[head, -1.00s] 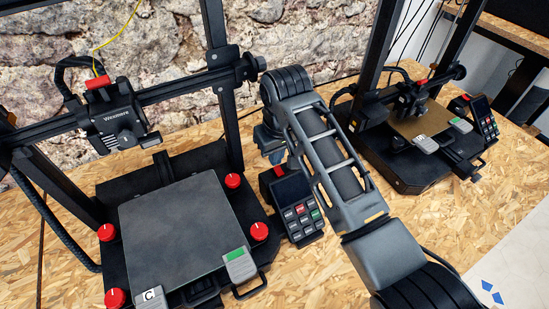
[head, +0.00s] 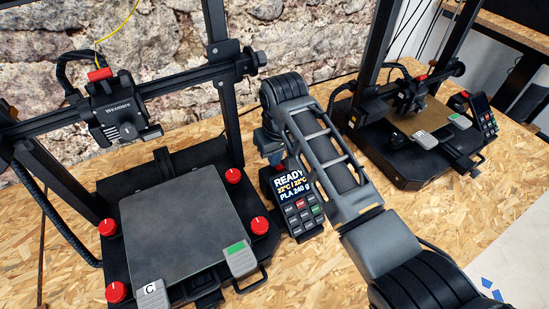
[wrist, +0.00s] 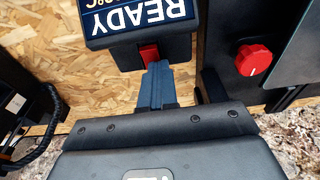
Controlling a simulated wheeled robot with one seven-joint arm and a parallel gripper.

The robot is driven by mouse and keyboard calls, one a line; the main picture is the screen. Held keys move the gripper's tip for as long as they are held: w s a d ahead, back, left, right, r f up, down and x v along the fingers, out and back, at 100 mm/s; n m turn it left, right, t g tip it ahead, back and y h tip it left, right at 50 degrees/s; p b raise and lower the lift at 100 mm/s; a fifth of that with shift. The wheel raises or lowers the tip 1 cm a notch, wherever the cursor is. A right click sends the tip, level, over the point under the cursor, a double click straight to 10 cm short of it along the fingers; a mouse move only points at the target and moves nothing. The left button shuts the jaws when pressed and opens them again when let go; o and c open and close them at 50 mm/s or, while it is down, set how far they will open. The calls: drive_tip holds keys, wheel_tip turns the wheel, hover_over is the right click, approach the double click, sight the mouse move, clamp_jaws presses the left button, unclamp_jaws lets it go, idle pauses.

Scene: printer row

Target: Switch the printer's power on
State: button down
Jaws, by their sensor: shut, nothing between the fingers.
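The left printer (head: 180,225) has a control box whose screen (head: 293,184) is lit and reads READY, 22°C / 22°C, PLA 240 g. In the wrist view the lit screen (wrist: 140,14) appears upside down at the top. A red rocker switch (wrist: 150,54) sits on the side of the control box. My gripper (wrist: 155,66) is shut with nothing between its blue fingers. Its tips are at the red switch and overlap its lower edge; I cannot tell whether they touch.
A second printer (head: 402,165) stands at the right with a dark screen. A red bed knob (wrist: 253,60) is right of my fingers in the wrist view. The stone wall (head: 180,40) is close behind.

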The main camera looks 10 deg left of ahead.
drive_tip(key=shift+s+d+r+p, duration=0.15)
drive_tip(key=shift+s+d+p, duration=0.25)
drive_tip(key=shift+p, duration=0.55)
drive_tip(key=shift+s, duration=0.25)
drive_tip(key=shift+w+r, duration=0.1)
drive_tip(key=shift+r, duration=0.15)
wheel_tip(320, 180, up, 13)
drive_tip(key=s+d+b, duration=0.1)
drive_tip(key=s, duration=0.1)
drive_tip(key=shift+d, duration=0.2)
